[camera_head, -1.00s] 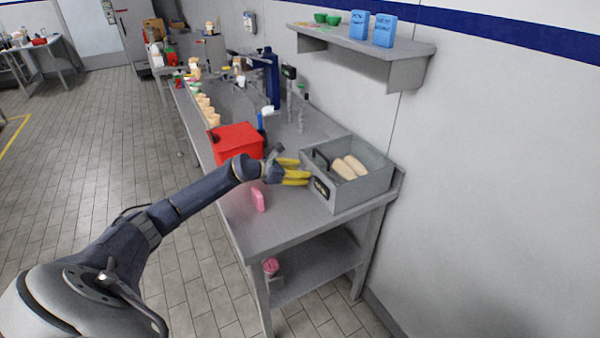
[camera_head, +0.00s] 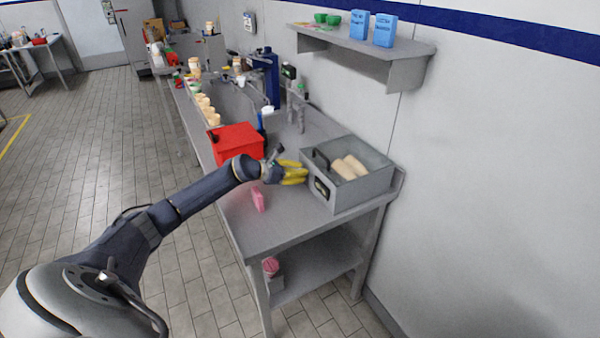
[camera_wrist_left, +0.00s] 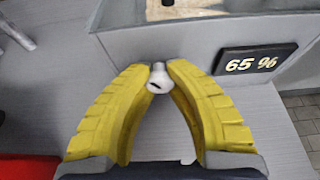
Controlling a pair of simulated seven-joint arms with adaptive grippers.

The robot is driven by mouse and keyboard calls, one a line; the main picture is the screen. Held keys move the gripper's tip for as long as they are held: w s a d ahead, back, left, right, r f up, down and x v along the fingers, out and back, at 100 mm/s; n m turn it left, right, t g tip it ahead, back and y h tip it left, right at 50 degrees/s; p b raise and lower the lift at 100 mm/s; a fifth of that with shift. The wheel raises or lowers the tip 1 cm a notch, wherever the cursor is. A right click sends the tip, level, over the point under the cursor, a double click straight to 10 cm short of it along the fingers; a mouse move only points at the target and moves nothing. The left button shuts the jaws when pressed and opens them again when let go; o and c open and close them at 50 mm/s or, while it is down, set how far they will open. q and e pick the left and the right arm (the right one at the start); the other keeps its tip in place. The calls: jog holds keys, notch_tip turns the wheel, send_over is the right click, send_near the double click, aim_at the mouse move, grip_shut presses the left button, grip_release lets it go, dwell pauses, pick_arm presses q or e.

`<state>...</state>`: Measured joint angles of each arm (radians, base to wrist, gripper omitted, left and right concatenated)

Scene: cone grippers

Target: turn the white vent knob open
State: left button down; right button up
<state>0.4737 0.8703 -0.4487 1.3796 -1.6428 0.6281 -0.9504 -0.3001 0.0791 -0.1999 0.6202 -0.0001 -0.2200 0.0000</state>
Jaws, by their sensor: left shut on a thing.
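The white vent knob (camera_wrist_left: 157,82) shows in the left wrist view, low on the front of a grey box (camera_head: 360,194). It is small and round, with a dark mark on its face. My left gripper (camera_head: 303,172) has yellow fingers and reaches the box front from the left. In the left wrist view its fingertips (camera_wrist_left: 159,66) are closed on the knob, one on each side. The knob is hidden by the fingers in the head view. My right gripper is not in view.
Pale loaf-shaped things (camera_head: 350,166) lie in the box. A red box (camera_head: 237,143) stands to the left on the grey bench (camera_head: 272,228). A pink object (camera_head: 258,199) stands near the bench's front edge. A wall shelf (camera_head: 400,48) is above.

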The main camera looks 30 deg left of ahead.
pick_arm(q)
jog(key=shift+w+r, duration=0.15)
jog(key=shift+r, duration=0.15)
dwell(0.5)
jog(key=shift+n+h, duration=0.3)
jog(key=shift+n, duration=0.1)
jog(key=n+g+h, duration=0.1)
jog(key=n, duration=0.1)
jog(key=shift+a+r+n+h, duration=0.1)
jog(key=shift+a+n+h, duration=0.05)
jog(key=shift+n+h, duration=0.2)
jog(key=n+h, duration=0.1)
jog(key=n, duration=0.1)
jog(key=n+h, duration=0.1)
jog(key=n, duration=0.1)
jog(key=shift+w+a+h, duration=0.1)
jog(key=shift+a+h, duration=0.05)
jog(key=shift+h, duration=0.2)
jog(key=shift+n, duration=0.25)
jog(key=c, duration=1.6)
grip_release()
jog(key=shift+c, duration=0.2)
jog(key=o, duration=0.5)
jog(key=shift+f, duration=0.3)
jog(key=v, duration=1.2)
